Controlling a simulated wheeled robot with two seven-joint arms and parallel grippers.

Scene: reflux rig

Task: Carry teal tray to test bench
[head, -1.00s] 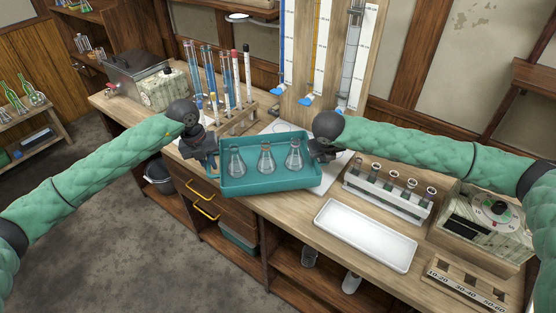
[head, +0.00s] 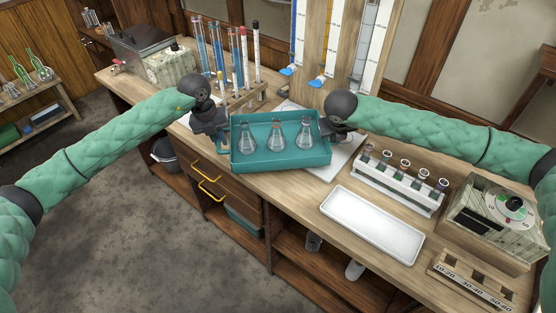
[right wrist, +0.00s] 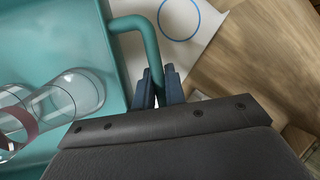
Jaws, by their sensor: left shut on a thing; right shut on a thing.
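The teal tray (head: 281,164) is in the middle of the head view, over the front part of the wooden bench (head: 290,195), with three clear conical flasks (head: 276,136) standing in it. My left gripper (head: 222,128) is at its left end; that handle is largely hidden by the gripper. My right gripper (head: 334,132) is at its right end. In the right wrist view, its dark blue fingers (right wrist: 161,86) are closed around the teal handle (right wrist: 142,27). The tray looks about level. Whether it touches the bench is hard to tell.
A white tray (head: 372,225) and a white rack of vials (head: 400,184) are on the bench to the right. A wooden rack with tubes (head: 242,99) stands behind on the left. White paper (head: 347,154) lies under and behind the teal tray. A patterned box (head: 493,209) is far right.

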